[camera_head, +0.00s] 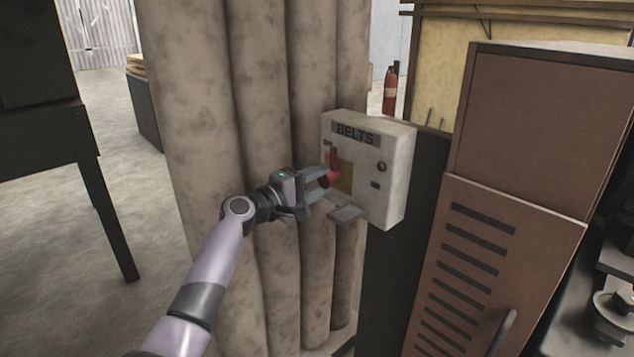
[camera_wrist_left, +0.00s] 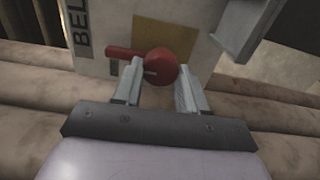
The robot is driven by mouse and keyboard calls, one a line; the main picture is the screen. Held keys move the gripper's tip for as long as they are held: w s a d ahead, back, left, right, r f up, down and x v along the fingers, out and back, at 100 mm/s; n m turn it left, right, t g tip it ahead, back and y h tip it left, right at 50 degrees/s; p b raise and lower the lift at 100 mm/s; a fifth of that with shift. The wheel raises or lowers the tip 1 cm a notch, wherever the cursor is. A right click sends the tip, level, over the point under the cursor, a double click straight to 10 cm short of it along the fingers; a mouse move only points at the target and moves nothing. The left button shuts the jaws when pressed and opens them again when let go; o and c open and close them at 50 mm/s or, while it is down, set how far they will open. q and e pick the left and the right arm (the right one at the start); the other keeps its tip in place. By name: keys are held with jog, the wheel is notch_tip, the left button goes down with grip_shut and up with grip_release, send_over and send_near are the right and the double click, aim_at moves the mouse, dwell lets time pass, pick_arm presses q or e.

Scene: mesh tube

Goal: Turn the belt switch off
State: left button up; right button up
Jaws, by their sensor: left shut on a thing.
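The belt switch box (camera_head: 386,190) is a pale, scuffed box labelled "BELTS", mounted by tall stained columns. Its red switch handle (camera_head: 333,160) points up toward the label, with a round red knob at its lower end. My left gripper (camera_head: 325,183) reaches in from the left and is shut on the red knob. In the left wrist view the box (camera_wrist_left: 205,15) fills the top, and the red knob (camera_wrist_left: 161,67) sits between the two fingers (camera_wrist_left: 160,85) of my left gripper, with the handle bar running left. My right gripper is not in view.
Tall stained columns (camera_head: 265,90) stand directly behind my left arm. A brown vented cabinet (camera_head: 510,220) stands right of the box. A small grey flap (camera_head: 346,214) juts out below the switch. A fire extinguisher (camera_head: 390,92) is farther back. Open floor (camera_head: 115,150) lies at left.

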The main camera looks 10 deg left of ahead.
pick_arm(q)
jog(key=o, duration=1.1)
jog(key=shift+c, duration=0.2)
jog(key=shift+s, duration=0.1)
jog(key=v, duration=0.7)
jog(key=shift+f, duration=0.15)
jog(key=s+f+m+g+y, duration=0.1)
jog(key=s+f+m+y, duration=0.1)
jog(key=s+f, duration=0.35)
jog(key=s+a+f+m+g+y, duration=0.1)
jog(key=s+f+y, duration=0.15)
jog(key=f, duration=0.65)
jog(key=s+f+m+y, duration=0.1)
jog(key=s+f+m, duration=0.1)
jog(key=s+f, duration=0.45)
jog(key=s+f+m+g+y, duration=0.1)
jog(key=s+f+m, duration=0.3)
jog(key=s, duration=0.6)
jog(key=s+f+m+g+y, duration=0.1)
jog(key=s+f+m, duration=0.3)
jog(key=s+f, duration=0.3)
jog(key=s, duration=0.3)
jog(key=shift+s+d+m, duration=0.25)
jog(key=shift+d+m, duration=0.05)
jog(key=shift+m, duration=0.1)
